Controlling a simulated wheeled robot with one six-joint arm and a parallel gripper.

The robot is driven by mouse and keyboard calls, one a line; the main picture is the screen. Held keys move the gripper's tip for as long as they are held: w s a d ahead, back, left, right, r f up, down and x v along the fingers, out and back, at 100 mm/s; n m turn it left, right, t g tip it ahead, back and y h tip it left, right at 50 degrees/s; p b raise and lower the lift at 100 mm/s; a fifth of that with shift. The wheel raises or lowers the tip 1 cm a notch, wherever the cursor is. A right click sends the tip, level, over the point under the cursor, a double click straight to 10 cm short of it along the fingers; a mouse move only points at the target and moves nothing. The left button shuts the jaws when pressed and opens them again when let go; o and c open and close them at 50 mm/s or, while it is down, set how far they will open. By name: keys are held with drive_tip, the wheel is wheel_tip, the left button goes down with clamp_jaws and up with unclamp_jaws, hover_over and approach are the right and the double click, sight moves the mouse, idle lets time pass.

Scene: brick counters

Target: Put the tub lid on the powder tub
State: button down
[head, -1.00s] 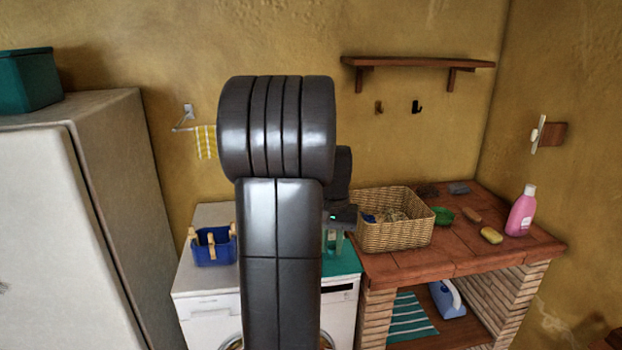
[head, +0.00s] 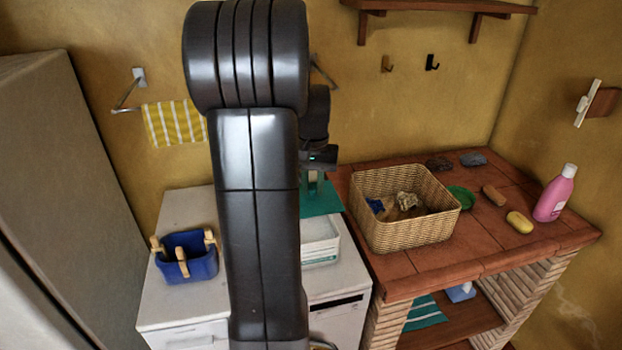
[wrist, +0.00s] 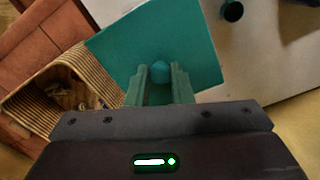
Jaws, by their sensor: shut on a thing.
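The tub lid (head: 322,203) is a flat teal square with a round knob. My gripper (wrist: 160,80) is shut on the lid's knob, and the lid (wrist: 195,50) spreads beyond the fingertips in the wrist view. In the head view my gripper (head: 314,182) is partly hidden behind my arm and holds the lid above the washing machine. The powder tub (head: 320,242) is a white open box on the machine top, below and in front of the lid in the picture. Its left part is hidden by my arm. The lid appears apart from the tub.
A wicker basket (head: 375,226) with small items stands on the brick counter (head: 478,236), right of the tub. A blue caddy with pegs (head: 190,266) stands left on the washing machine (head: 160,309). A pink bottle (head: 555,195) stands far right. A shelf (head: 440,6) is above.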

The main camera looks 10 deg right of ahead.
sight(313, 198)
drive_tip(key=shift+s+f+b, duration=0.1)
drive_tip(key=shift+f+b, duration=2)
drive_tip(key=shift+f, duration=0.45)
drive_tip(key=shift+f+b, duration=0.45)
drive_tip(key=shift+f, duration=0.4)
drive_tip(key=shift+f, duration=0.15)
drive_tip(key=shift+f, duration=0.5)
drive_tip(key=shift+f, duration=0.15)
drive_tip(key=c, duration=0.8)
unclamp_jaws()
